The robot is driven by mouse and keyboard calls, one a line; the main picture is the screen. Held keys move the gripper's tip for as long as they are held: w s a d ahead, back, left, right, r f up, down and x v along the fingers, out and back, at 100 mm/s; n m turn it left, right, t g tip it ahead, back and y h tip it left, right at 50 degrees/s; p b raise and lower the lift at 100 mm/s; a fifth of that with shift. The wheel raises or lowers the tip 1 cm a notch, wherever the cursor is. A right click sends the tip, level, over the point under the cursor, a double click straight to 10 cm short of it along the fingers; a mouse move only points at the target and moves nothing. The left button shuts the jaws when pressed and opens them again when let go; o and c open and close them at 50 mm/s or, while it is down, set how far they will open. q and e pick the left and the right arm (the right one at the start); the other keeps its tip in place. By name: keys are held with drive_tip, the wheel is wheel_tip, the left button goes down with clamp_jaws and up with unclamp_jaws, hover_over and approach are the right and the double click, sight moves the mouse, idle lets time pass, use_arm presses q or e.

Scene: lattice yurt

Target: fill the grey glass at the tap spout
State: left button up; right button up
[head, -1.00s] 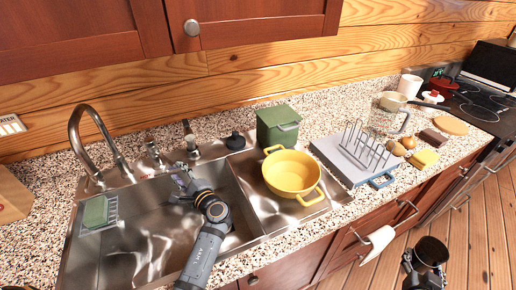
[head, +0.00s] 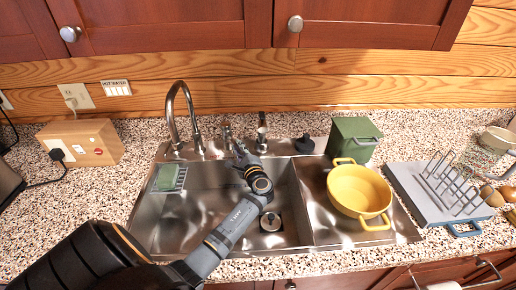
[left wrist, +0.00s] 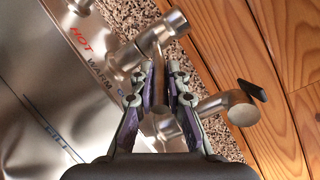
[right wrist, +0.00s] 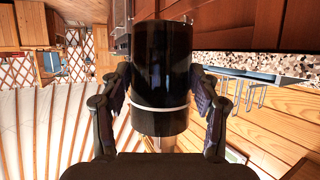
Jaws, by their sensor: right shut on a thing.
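The tap spout (head: 180,92) is a steel gooseneck arching over the left basin of the sink, with no water visible from it. My left gripper (head: 240,152) is at the back rim of the sink, by the tap fittings. In the left wrist view its fingers (left wrist: 161,92) are apart, with a metal lever (left wrist: 160,122) between them; contact is unclear. HOT and WARM markings show beside it. My right gripper (right wrist: 163,92) is shut on the glass (right wrist: 162,70), a very dark cylinder with a pale band. Its contents are hidden. The glass is outside the head view.
The sink (head: 140,222) holds a green sponge (head: 167,177) on a rack at left. A yellow pot (head: 358,190) sits at its right side, before a green canister (head: 352,138). A grey dish rack (head: 425,205) stands further right. A wooden box (head: 82,143) is at left.

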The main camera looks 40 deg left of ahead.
use_arm(q)
clamp_jaws()
